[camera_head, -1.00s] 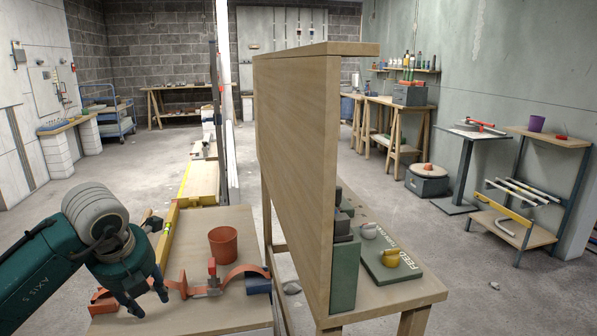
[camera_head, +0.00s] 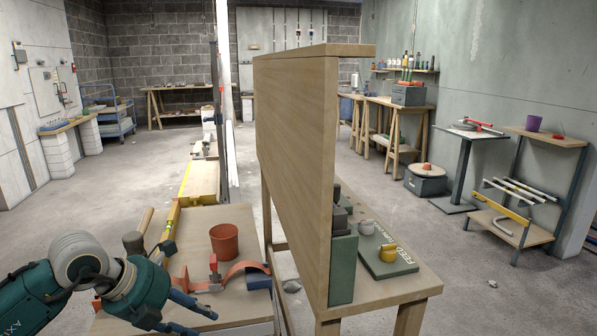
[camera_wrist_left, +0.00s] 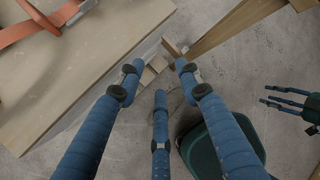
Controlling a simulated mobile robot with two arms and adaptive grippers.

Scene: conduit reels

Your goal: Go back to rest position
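My left gripper (camera_head: 203,322) is low in the head view, at the front edge of the left workbench (camera_head: 245,318). In the left wrist view its blue fingers (camera_wrist_left: 158,78) are spread, with nothing between them. They hang over the floor just beside the bench edge. My right gripper is out of the head view. In the left wrist view a second hand with blue fingers (camera_wrist_left: 283,100), my right gripper, shows at the right edge. Its fingers are apart and I see nothing held.
On the left bench are an orange pot (camera_head: 224,242), an orange strap (camera_head: 243,269) and a yellow level (camera_head: 170,221). A tall wooden panel (camera_head: 296,160) stands right of it. Beyond is a bench with a green board (camera_head: 385,258). Open floor lies at right.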

